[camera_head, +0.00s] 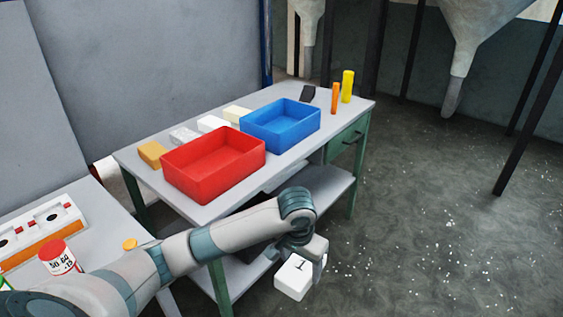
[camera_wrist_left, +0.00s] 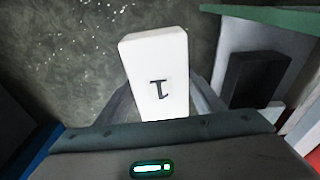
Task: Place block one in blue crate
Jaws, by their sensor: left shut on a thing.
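Block one (camera_head: 294,278) is a white block marked with a dark "1". My left gripper (camera_head: 312,256) is shut on it and holds it in the air over the floor, in front of the table and below the tabletop's level. In the left wrist view the block (camera_wrist_left: 158,75) sits between the two fingers, its numbered face to the camera. The blue crate (camera_head: 280,125) stands on the table, further back than the gripper, and looks empty. My right gripper is in neither view.
A red crate (camera_head: 213,163) stands on the table (camera_head: 187,203), left of the blue one. Several small blocks lie behind the crates. Orange (camera_head: 335,97) and yellow (camera_head: 347,86) upright pieces and a dark piece (camera_head: 308,93) are at the far end. A lower shelf (camera_head: 330,188) juts below.

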